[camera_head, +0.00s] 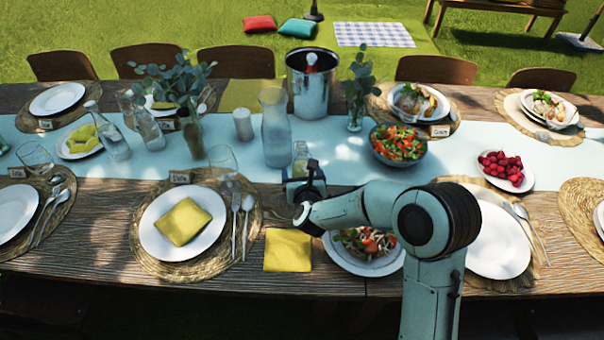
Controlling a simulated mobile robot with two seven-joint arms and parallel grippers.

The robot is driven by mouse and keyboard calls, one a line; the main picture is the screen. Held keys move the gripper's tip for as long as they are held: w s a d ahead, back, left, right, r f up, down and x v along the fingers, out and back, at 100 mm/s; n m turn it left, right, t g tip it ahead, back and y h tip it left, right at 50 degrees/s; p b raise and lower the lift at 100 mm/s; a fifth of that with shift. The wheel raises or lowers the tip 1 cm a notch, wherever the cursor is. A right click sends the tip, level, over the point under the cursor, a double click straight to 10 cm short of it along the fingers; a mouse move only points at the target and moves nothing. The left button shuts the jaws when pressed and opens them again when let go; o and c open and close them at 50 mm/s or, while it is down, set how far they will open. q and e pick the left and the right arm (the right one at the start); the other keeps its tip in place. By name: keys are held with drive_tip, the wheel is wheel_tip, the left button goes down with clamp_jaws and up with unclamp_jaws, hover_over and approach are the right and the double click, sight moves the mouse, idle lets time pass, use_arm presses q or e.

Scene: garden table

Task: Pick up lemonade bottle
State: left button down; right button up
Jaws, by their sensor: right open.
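My right gripper (301,180) reaches in from the lower right to the near edge of the table runner, and it is open. A small clear glass vessel (300,153) with a pale yellow-green tint stands just beyond the gripper; its lower part is hidden by it, and I cannot tell whether the fingers are around it. A tall frosted glass carafe (275,130) stands just behind and left of the gripper, apart from it. Two clear bottles (107,133) stand farther left. No label shows which one is lemonade. My left gripper is not in view.
A steel bucket (312,88) stands behind the carafe. A drinking glass (222,160) and a small vase (355,105) stand nearby. My right forearm covers part of a salad plate (345,262).

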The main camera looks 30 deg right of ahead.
drive_tip(key=shift+w+d+f, duration=0.15)
drive_tip(key=shift+w+f, duration=0.05)
drive_tip(key=shift+w, duration=0.2)
drive_tip(key=shift+c, duration=0.3)
drive_tip(key=shift+r, duration=0.1)
drive_tip(key=c, duration=1.5)
drive_tip(key=shift+o, duration=0.2)
drive_tip(key=shift+r, duration=0.15)
